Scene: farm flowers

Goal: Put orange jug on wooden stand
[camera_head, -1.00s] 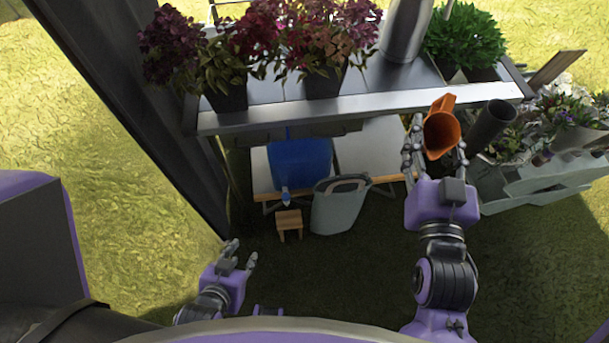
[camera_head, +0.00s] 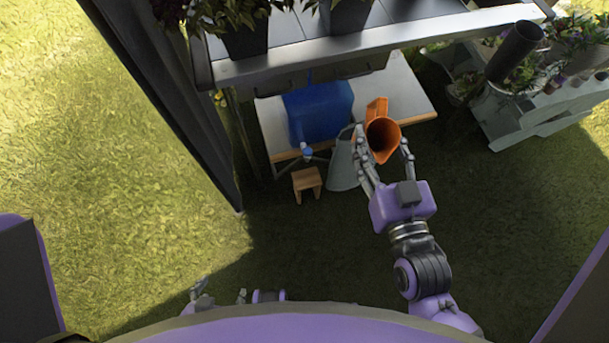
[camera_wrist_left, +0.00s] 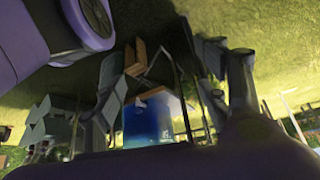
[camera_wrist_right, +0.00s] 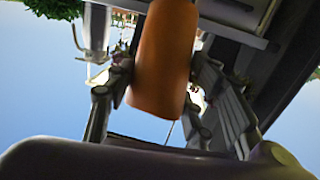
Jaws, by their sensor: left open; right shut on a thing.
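The orange jug (camera_head: 382,137) is in my right gripper (camera_head: 384,160), in front of the low shelf. The gripper is shut on it and holds it in the air. In the right wrist view the jug (camera_wrist_right: 164,60) fills the space between the fingers (camera_wrist_right: 150,95). The small wooden stand (camera_head: 307,181) is on the grass in front of the blue container, left of the jug and lower. It also shows in the left wrist view (camera_wrist_left: 137,58). My left gripper (camera_head: 221,297) is open and empty near the bottom edge, partly hidden by my body.
A grey-green watering can (camera_head: 343,165) stands just right of the stand, partly behind my right fingers. A blue container (camera_head: 317,112) with a tap sits on the low shelf (camera_head: 410,92). A metal table (camera_head: 380,42) is above. Grass left of the stand is clear.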

